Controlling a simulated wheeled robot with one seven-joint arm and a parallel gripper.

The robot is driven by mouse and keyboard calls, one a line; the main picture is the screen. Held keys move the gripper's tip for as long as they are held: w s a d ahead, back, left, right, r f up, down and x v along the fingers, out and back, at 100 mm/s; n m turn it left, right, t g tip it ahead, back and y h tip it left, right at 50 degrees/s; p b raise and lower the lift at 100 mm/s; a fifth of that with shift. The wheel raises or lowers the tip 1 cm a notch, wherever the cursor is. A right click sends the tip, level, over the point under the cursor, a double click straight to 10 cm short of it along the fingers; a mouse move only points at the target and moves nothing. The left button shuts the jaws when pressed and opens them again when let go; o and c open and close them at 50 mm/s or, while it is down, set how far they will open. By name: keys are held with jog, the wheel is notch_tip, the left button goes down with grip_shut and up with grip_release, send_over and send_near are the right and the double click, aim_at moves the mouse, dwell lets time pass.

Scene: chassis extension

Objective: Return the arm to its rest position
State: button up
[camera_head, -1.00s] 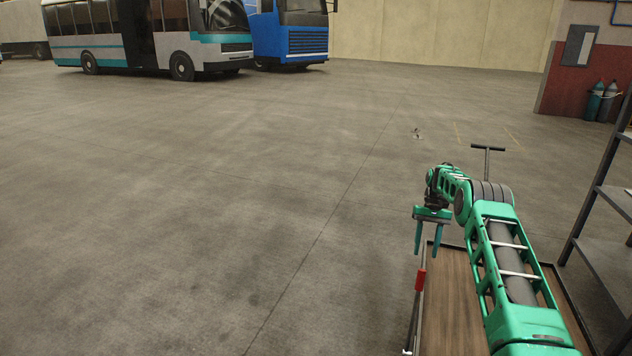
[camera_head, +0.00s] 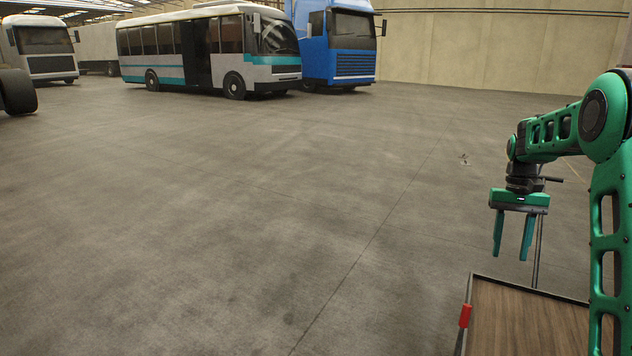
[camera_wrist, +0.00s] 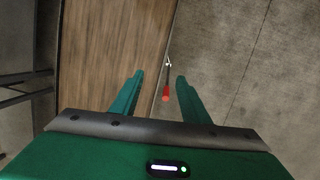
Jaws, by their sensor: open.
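My gripper (camera_head: 513,236) is open and empty in the head view, its two green fingers pointing down. It hangs in the air above the far left part of a wood-topped cart (camera_head: 525,318). My green arm rises at the right edge and bends over toward the gripper. In the wrist view, the open fingers (camera_wrist: 157,95) show over the edge of the wooden top (camera_wrist: 100,60). The cart's right part is hidden behind my arm or cut off.
The red grip (camera_head: 465,315) stands at the cart's left edge. A dark post with a crossbar handle (camera_head: 551,180) stands behind my gripper. A bus (camera_head: 210,55) and a blue truck (camera_head: 340,45) stand far back.

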jog(key=s+a+r, duration=0.2)
jog(key=s+r, duration=0.3)
jog(key=s, duration=0.6)
jog(key=s+a+f+t, duration=0.1)
jog(key=s+a, duration=0.1)
jog(key=s, duration=0.7)
jog(key=s+a+f+m, duration=0.1)
jog(key=s+a+f, duration=0.1)
jog(key=s, duration=0.7)
jog(key=s+a+f+t, duration=0.1)
jog(key=s+a+f, duration=0.1)
jog(key=s, duration=0.7)
jog(key=shift+a+m+t, duration=0.3)
jog(key=shift+a, duration=0.35)
jog(key=shift+w+f, duration=0.3)
jog(key=shift+w, duration=0.25)
jog(key=shift+d, duration=0.1)
